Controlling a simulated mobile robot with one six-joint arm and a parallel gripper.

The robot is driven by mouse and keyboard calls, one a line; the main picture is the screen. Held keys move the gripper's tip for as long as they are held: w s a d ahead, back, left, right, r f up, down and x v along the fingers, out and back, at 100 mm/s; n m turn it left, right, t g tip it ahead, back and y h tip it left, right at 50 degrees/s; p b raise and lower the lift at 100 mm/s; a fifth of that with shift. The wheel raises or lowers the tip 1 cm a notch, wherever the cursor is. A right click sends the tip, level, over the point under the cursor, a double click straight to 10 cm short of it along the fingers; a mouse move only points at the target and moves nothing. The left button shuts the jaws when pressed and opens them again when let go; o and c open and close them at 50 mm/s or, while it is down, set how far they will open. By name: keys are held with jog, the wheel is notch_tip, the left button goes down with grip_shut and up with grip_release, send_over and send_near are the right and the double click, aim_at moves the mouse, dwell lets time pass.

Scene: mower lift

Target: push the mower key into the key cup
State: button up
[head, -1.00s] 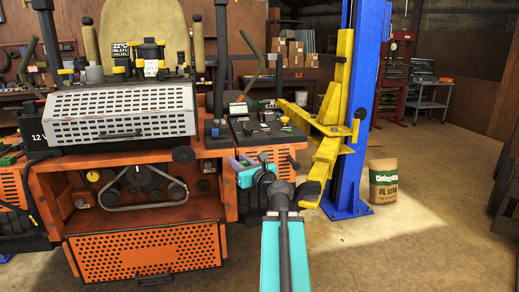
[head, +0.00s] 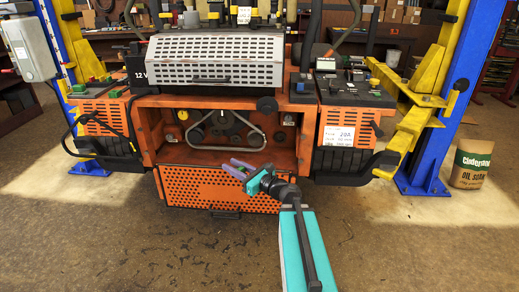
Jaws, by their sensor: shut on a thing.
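My gripper (head: 231,167), with purple fingers on a teal and black wrist, is in front of the mower's open front bay, over the top of the perforated lower panel. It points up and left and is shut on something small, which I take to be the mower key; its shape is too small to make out. The orange mower (head: 315,150) stands facing me. Its right console (head: 352,92) carries dark knobs and switches. I cannot pick out the key cup at this size.
Blue lift posts with yellow arms (head: 415,110) flank the mower. The open bay (head: 222,132) shows a belt and pulleys. The perforated panel (head: 190,192) hangs below it. An oil bag (head: 470,163) stands at the far right. The floor in front is clear.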

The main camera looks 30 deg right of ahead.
jog(key=s+a+f+n+g+y, duration=0.1)
jog(key=s+a+n+g+y, duration=0.1)
jog(key=a, duration=0.7)
jog(key=s+a+f+n+g+y+p, duration=0.1)
jog(key=s+a+n+g+y, duration=0.2)
jog(key=a+y, duration=0.3)
jog(key=a+n+g, duration=0.1)
jog(key=a, duration=0.2)
jog(key=shift+a+f+n, duration=0.2)
jog(key=shift+a+n, duration=0.1)
jog(key=shift+n, duration=0.1)
jog(key=shift+s, duration=0.25)
